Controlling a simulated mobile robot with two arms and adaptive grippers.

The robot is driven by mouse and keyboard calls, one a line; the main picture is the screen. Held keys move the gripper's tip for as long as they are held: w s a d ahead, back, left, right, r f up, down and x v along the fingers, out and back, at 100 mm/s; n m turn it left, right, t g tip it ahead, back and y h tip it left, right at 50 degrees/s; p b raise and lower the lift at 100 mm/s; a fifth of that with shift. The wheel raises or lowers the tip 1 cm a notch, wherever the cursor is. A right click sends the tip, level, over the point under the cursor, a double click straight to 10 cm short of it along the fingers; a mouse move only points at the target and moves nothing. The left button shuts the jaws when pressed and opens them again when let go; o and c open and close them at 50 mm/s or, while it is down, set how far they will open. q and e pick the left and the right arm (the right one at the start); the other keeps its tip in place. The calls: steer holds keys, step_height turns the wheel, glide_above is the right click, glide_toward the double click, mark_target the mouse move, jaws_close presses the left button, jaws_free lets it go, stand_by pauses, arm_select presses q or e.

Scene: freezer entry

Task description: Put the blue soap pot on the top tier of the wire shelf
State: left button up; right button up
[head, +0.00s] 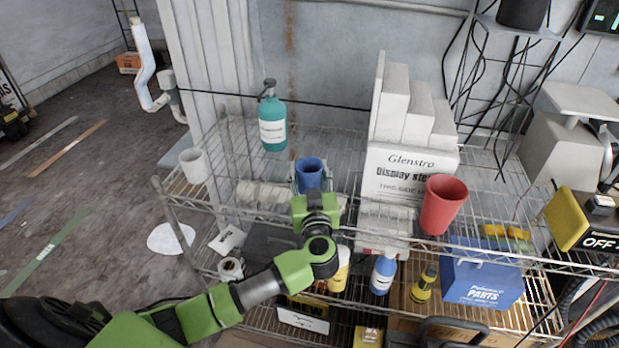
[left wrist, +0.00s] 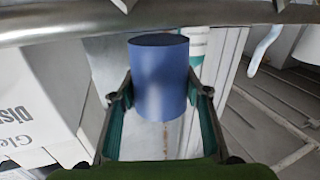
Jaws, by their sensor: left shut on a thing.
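The blue soap pot (head: 309,172) is a plain blue cylinder, near the front middle of the wire shelf's top tier (head: 490,180) in the head view. My left gripper (head: 311,188) is shut on it from the front. In the left wrist view, the pot (left wrist: 160,80) sits between the two dark green fingers, one on each side. I cannot tell whether the pot's base touches the wires. My right gripper is not in view.
On the top tier stand a teal pump bottle (head: 272,122), a white mug (head: 194,165), a white display box (head: 405,172) and a red cup (head: 442,204). A lower tier holds bottles and a blue parts box (head: 482,280). Bare wire shows around the teal bottle.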

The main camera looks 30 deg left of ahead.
arm_select(q)
steer(key=shift+f+p, duration=0.4)
steer(key=shift+p, duration=0.3)
steer(key=shift+f, duration=0.25)
steer(key=shift+s+d+f, duration=0.1)
steer(key=shift+f, duration=0.15)
steer(key=shift+f, duration=0.15)
steer(key=o, duration=1.2)
